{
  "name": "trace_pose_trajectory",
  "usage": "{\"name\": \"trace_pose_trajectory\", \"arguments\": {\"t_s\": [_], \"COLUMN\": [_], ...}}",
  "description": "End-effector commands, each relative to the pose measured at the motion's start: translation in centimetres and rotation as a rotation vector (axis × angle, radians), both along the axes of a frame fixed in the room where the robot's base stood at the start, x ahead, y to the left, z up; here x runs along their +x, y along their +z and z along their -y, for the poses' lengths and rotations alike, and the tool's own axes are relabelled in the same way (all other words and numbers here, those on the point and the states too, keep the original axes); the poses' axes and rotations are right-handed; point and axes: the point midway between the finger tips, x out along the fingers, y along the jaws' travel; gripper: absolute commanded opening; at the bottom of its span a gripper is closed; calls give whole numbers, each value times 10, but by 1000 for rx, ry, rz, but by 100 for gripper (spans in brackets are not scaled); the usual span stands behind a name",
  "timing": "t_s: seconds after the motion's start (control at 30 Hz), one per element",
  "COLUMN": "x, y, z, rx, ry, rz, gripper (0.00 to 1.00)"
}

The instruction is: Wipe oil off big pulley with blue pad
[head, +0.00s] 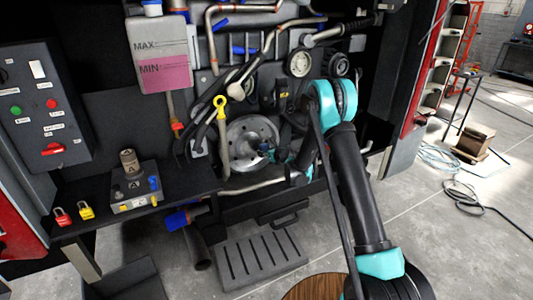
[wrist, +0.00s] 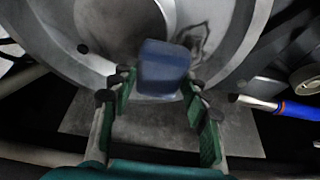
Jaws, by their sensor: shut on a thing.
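The big pulley (head: 247,136) is a grey metal disc with holes, low in the middle of the engine bay. It fills the upper part of the wrist view (wrist: 105,28). A dark oil smear (wrist: 193,38) marks its face right of centre. The blue pad (wrist: 164,66) is a small block between the fingertips of my gripper (wrist: 157,88). My gripper is shut on the pad and holds it in front of the pulley face, just left of and below the smear. I cannot tell whether the pad touches the pulley. In the head view my arm partly hides the gripper.
Smaller pulleys (head: 299,63) sit above right. A yellow-ringed dipstick (head: 220,104) stands close left of the big pulley. A blue-handled tool (wrist: 297,111) lies at the right in the wrist view. A bench (head: 180,187) with padlocks stands left; a slotted step (head: 262,262) is below.

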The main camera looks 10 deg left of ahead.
Motion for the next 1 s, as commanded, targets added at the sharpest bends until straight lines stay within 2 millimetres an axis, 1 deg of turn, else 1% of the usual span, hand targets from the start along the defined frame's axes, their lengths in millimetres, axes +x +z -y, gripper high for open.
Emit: {"name": "trace_pose_trajectory", "arguments": {"t_s": [0.37,1.0], "x": [1,11], "y": [0,0], "z": [-1,-7], "rx": [0,0], "ry": [0,0], "rz": [0,0], "gripper": [23,23]}}
